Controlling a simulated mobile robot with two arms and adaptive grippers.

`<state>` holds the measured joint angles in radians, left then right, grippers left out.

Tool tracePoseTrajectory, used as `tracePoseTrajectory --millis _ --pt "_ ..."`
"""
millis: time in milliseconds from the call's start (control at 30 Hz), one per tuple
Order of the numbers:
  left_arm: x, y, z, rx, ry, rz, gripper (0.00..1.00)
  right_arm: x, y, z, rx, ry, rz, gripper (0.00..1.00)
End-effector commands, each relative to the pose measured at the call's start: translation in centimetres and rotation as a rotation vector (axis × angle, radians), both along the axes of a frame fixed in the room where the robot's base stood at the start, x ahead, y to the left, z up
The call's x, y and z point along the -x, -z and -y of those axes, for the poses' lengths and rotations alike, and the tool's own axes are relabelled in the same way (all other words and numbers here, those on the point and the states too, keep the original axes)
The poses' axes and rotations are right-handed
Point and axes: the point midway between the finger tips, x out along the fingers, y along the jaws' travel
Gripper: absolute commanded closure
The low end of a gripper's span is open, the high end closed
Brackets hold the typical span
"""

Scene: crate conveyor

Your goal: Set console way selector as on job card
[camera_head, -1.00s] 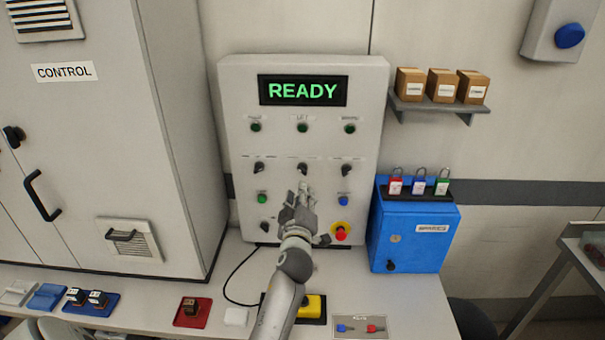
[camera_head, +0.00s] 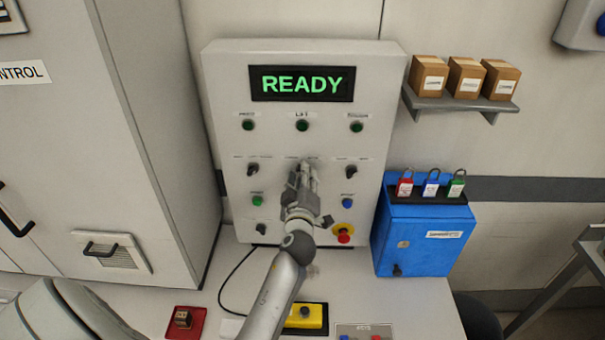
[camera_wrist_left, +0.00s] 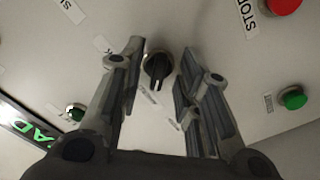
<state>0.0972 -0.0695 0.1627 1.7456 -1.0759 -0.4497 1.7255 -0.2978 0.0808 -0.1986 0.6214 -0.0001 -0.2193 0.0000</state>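The grey console (camera_head: 222,105) stands on the bench with a green READY display (camera_head: 302,84). Its middle row has a left selector knob (camera_head: 252,168) and a right selector knob (camera_head: 350,172); my left gripper covers the middle one in the head view. My left gripper (camera_head: 304,168) is at the console's face. In the left wrist view my left gripper (camera_wrist_left: 155,85) is open, and a black selector knob (camera_wrist_left: 157,70) with a pale pointer line sits between its spread fingers, apparently untouched. Labels near the knob are too blurred to read. My right gripper is not in view.
Below are a green button (camera_head: 257,200), a blue button (camera_head: 347,201) and a red emergency stop (camera_head: 344,238). A blue box (camera_head: 425,235) with padlocks stands to the right. A yellow control box (camera_head: 304,315) and red tray (camera_head: 186,325) lie on the bench.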

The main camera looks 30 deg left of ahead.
Motion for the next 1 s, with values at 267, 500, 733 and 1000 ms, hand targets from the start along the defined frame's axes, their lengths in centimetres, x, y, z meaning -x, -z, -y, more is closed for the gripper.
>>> tracePoseTrajectory --millis 267,500,733,1000 --pt "0.0 0.01 0.0 0.0 0.0 0.0 0.83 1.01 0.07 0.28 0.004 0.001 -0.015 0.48" --pt "0.0 0.02 -0.01 0.0 0.0 0.0 1.0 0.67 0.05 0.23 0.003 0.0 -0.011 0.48" --pt "0.0 0.06 -0.02 -0.014 0.0 -0.008 1.0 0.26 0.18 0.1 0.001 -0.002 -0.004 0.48" --pt "-0.02 0.13 -0.05 -0.119 0.0 -0.07 1.0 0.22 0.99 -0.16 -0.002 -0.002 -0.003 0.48"
